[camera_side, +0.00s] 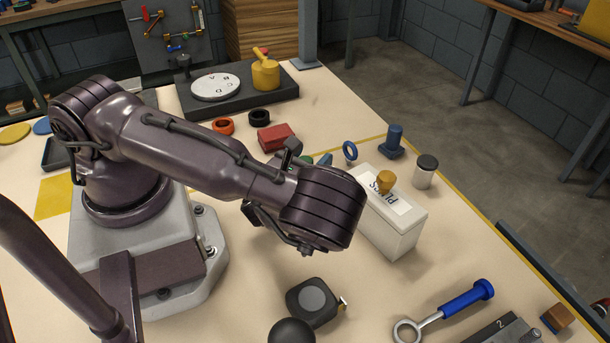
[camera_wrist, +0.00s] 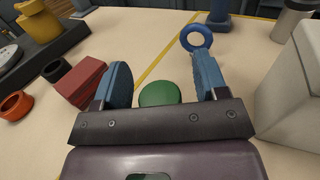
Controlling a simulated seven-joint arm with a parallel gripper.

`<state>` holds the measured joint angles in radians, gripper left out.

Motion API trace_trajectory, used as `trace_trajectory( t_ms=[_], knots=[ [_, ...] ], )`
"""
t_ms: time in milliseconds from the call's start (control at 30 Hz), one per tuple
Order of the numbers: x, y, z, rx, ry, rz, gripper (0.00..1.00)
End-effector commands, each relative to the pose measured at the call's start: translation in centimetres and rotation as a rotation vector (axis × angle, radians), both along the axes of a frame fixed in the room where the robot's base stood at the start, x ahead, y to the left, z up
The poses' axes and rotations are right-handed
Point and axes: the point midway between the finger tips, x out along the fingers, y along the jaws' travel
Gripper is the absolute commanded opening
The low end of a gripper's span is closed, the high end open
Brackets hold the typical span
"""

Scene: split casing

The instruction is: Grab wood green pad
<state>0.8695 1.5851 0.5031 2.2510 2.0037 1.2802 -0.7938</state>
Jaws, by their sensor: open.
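The green pad (camera_wrist: 160,94) is a round green disc, seen in the wrist view between my gripper's two fingers, with its near edge hidden by the gripper body. A small bit of green (camera_side: 308,160) shows past my arm in the side view; I cannot tell for sure that it is the pad. My gripper (camera_wrist: 164,72) is open, with blue finger faces on either side of the disc and visible gaps to it. Whether the fingers are level with the disc or above it is unclear. In the side view my arm hides most of the gripper.
A red block (camera_wrist: 82,82) lies close outside the left finger. A blue ring (camera_wrist: 196,39) stands just beyond the right finger. A white box (camera_side: 392,222) labelled PLUGS is close on the right. Black (camera_side: 259,117) and orange (camera_side: 223,126) rings lie further left.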

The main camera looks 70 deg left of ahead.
Motion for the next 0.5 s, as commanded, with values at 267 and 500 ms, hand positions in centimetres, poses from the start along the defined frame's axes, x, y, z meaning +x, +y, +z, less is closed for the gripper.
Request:
trace_trajectory(
  t_ms=[267, 500],
  knots=[
    [-0.03, -0.02, 0.00, 0.000, 0.000, 0.000, 0.27],
    [-0.03, -0.03, 0.01, 0.001, -0.001, 0.000, 0.12]
  ],
)
